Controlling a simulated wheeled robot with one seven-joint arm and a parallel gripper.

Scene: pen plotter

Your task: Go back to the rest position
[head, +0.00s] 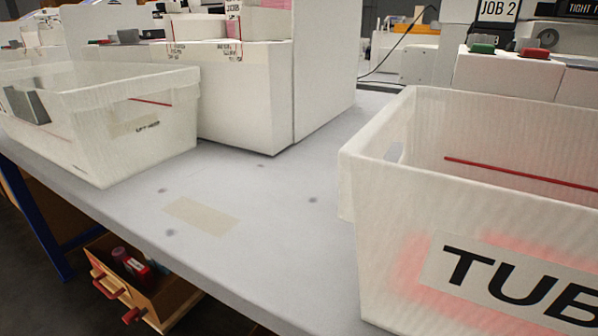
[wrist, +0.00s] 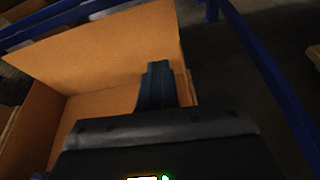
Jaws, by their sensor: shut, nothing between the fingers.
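My gripper (wrist: 158,72) shows in the wrist view as a dark body with its fingers together and nothing between them. It is in front of an orange-brown box or drawer (wrist: 110,45), whose panels fill the left and middle of that view. I cannot tell whether the fingers touch it. My arm and gripper do not show in the head view.
A grey bench (head: 260,215) carries a white tub at left (head: 150,140), a large tub lettered "TUB" (head: 385,215) at right and a white machine (head: 250,100) between. An orange box (head: 165,298) with red parts sits below. Blue frame bars (wrist: 270,70) run beside my gripper.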

